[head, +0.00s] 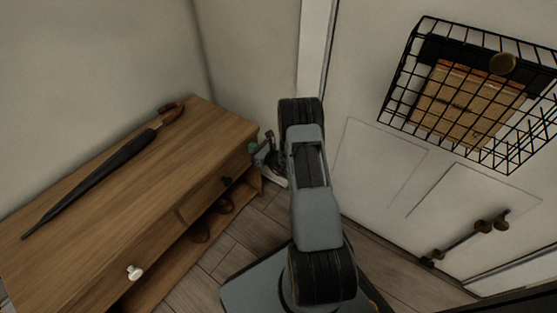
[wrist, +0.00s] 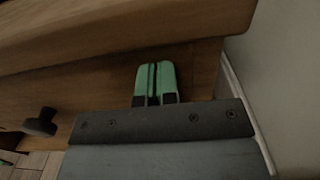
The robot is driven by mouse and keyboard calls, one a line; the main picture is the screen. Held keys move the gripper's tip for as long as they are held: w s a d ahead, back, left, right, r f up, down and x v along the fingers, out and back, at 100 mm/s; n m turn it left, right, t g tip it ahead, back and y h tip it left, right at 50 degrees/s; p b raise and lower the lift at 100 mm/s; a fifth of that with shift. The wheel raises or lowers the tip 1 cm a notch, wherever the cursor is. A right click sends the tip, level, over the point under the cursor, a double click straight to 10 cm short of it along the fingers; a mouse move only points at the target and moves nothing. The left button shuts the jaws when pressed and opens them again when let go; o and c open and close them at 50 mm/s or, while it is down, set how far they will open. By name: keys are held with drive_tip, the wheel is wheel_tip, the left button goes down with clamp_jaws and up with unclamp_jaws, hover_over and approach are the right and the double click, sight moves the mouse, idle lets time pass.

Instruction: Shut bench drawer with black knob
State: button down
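The wooden bench (head: 95,215) runs along the left wall in the head view. Its drawer front with the black knob (head: 227,181) is at the right end, under the top; how far it stands out is hard to tell. In the wrist view the black knob (wrist: 41,123) is at the left on the wooden drawer front (wrist: 100,88). My gripper (head: 257,148) is by the bench's right end, partly hidden by my arm. In the wrist view its green fingertips (wrist: 155,80) are together, empty, pointing at the drawer front right of the knob. Contact cannot be told.
A dark umbrella (head: 95,175) lies on the bench top. A white knob (head: 135,272) marks another drawer at left. Shoes (head: 215,212) sit on the open shelf below. A white door with a wire basket (head: 408,85) is at right.

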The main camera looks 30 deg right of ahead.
drive_tip(key=p+v, duration=0.3)
drive_tip(key=v, duration=1.1)
drive_tip(key=s+a+r+n+g+y+p, duration=0.2)
drive_tip(key=a+r+n+g+p, duration=0.35)
drive_tip(key=r, duration=0.55)
drive_tip(key=s+a+r+n+g+y+p, duration=0.2)
drive_tip(key=a+r+n+g+p, duration=0.3)
drive_tip(key=r, duration=0.5)
drive_tip(key=s+a+r+n+g+y+p, duration=0.1)
drive_tip(key=a+r+n+g+p, duration=0.2)
drive_tip(key=a+r+n+p, duration=0.6)
drive_tip(key=s+d+r+n+h+p, duration=0.1)
drive_tip(key=s+r+n+h+p, duration=0.3)
drive_tip(key=r, duration=0.5)
drive_tip(key=s+d+r+n+h+p, duration=0.1)
drive_tip(key=s+r+n+h+p, duration=0.2)
drive_tip(key=r, duration=0.7)
drive_tip(key=s+d+r+n+h+p, duration=0.1)
drive_tip(key=s+r+n+h+p, duration=0.3)
drive_tip(key=r+p, duration=0.3)
wheel_tip(320, 180, up, 3)
drive_tip(key=shift+s+r+n+h, duration=0.1)
drive_tip(key=shift+s+n+h, duration=0.2)
drive_tip(key=shift+n+h, duration=0.2)
drive_tip(key=shift+a+t, duration=0.15)
drive_tip(key=shift+t, duration=0.1)
